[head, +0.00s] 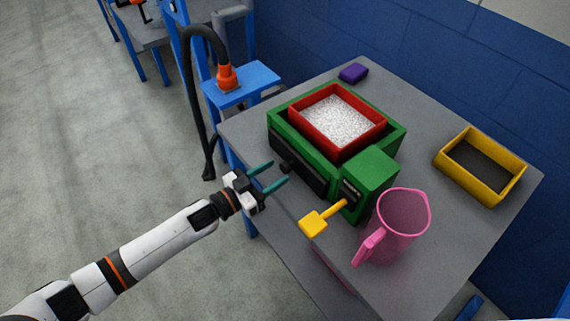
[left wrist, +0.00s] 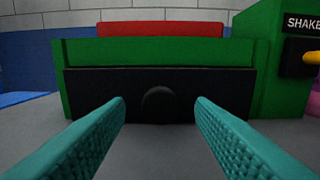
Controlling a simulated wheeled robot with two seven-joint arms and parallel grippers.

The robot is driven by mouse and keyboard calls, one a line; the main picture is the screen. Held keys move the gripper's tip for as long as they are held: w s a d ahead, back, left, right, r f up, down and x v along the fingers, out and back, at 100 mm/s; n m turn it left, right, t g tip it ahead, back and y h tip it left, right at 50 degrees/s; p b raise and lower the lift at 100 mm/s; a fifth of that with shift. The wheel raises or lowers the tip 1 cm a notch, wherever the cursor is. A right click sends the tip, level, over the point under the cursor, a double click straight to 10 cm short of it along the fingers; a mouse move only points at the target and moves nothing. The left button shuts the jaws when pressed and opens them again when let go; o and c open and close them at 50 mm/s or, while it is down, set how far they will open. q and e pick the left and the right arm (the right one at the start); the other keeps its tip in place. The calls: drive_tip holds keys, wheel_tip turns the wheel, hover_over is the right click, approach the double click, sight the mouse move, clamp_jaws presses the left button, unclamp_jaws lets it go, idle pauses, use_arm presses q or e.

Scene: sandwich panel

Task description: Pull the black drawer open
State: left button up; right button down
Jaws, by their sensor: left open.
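The black drawer (head: 300,165) is the dark front panel low in a green box (head: 398,134) on the grey table. It looks shut. In the left wrist view the drawer front (left wrist: 210,92) faces me, with a round black knob (left wrist: 158,104) at its middle. The knob also shows in the head view (head: 285,167). My left gripper (head: 277,174) is open, its teal fingers pointing at the drawer. In the left wrist view the knob lies between and beyond the two fingertips (left wrist: 159,108), apparently untouched. My right gripper is not in view.
A red tray (head: 375,137) of white grains sits on the green box. A yellow lever (head: 314,222) sticks out at the box's right, near a pink jug (head: 405,220). A yellow bin (head: 513,187) and a purple block (head: 353,73) stand farther back. Space before the drawer is clear.

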sight(282, 168)
use_arm(q)
drive_tip(key=x, duration=0.3)
drive_tip(key=shift+w+d, duration=0.35)
drive_tip(key=shift+d, duration=0.2)
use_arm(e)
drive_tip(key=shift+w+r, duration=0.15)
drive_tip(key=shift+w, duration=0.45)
use_arm(q)
drive_tip(key=shift+c, duration=0.3)
